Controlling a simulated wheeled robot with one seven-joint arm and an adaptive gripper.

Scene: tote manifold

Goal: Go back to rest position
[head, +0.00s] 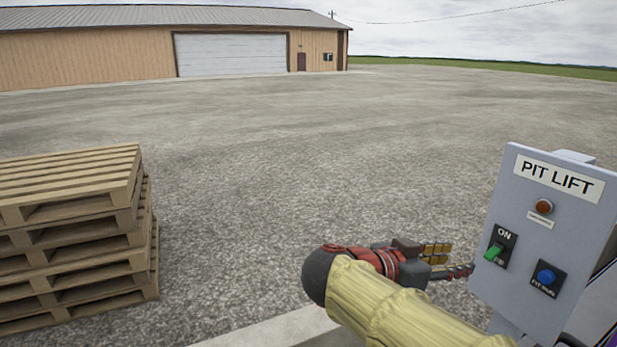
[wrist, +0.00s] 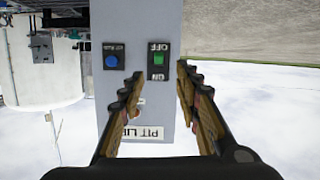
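A grey control box labelled PIT LIFT (head: 527,285) stands at the right of the head view. Its green switch (head: 493,252) tilts down, away from the ON label. The switch also shows in the wrist view (wrist: 158,60), which is upside down. A blue button (head: 546,276) sits beside the switch, and a red-brown lamp (head: 544,207) is above. My gripper (head: 452,262) is just left of the box, its fingers toward it. In the wrist view my gripper (wrist: 158,78) has its two fingers apart with nothing between them. Whether a fingertip touches the box cannot be told.
A stack of wooden pallets (head: 70,185) stands at the left. Open gravel (head: 280,150) lies between it and the box, reaching back to a tan building (head: 90,55). A pale concrete edge (head: 285,330) runs below my arm. A white tank (wrist: 40,75) shows in the wrist view.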

